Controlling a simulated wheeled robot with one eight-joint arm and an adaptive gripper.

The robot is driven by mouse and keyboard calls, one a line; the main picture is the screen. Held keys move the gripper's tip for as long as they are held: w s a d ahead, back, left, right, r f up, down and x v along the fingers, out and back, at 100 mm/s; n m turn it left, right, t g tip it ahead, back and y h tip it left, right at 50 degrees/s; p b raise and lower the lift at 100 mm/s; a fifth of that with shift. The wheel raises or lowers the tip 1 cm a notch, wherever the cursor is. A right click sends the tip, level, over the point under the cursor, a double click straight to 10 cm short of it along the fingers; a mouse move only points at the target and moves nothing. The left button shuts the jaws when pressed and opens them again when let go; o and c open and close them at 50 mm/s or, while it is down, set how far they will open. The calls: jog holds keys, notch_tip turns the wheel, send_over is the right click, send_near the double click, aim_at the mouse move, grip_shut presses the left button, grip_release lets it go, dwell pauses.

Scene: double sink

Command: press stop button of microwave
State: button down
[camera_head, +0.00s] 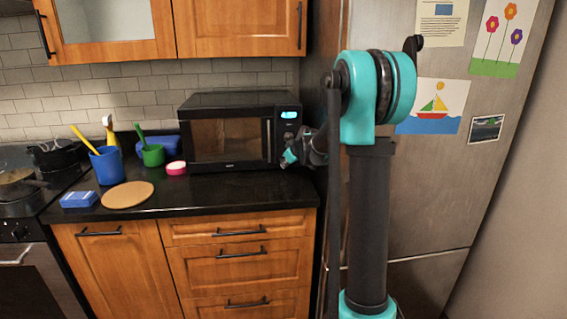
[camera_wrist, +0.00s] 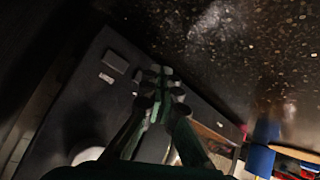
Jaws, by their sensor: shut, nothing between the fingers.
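The black microwave (camera_head: 228,132) stands on the dark counter with its door shut. Its blue display (camera_head: 289,115) is lit at the upper right of its front. My gripper (camera_head: 289,158) is in front of the lower right of the microwave, by the control panel. In the wrist view my gripper (camera_wrist: 160,88) has its fingers together and empty, over the dark microwave front. I cannot read which is the stop button, or tell whether the fingers touch the panel.
A pink-and-white round thing (camera_head: 176,168), a green cup (camera_head: 153,155), a blue cup (camera_head: 106,165), a round board (camera_head: 128,195) and a blue box (camera_head: 79,200) lie left on the counter (camera_head: 225,192). The fridge (camera_head: 430,180) stands close on the right.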

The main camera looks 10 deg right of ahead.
jog(key=shift+w, duration=0.75)
dwell(0.6)
jog(key=shift+s, duration=0.75)
jog(key=shift+s, duration=2.55)
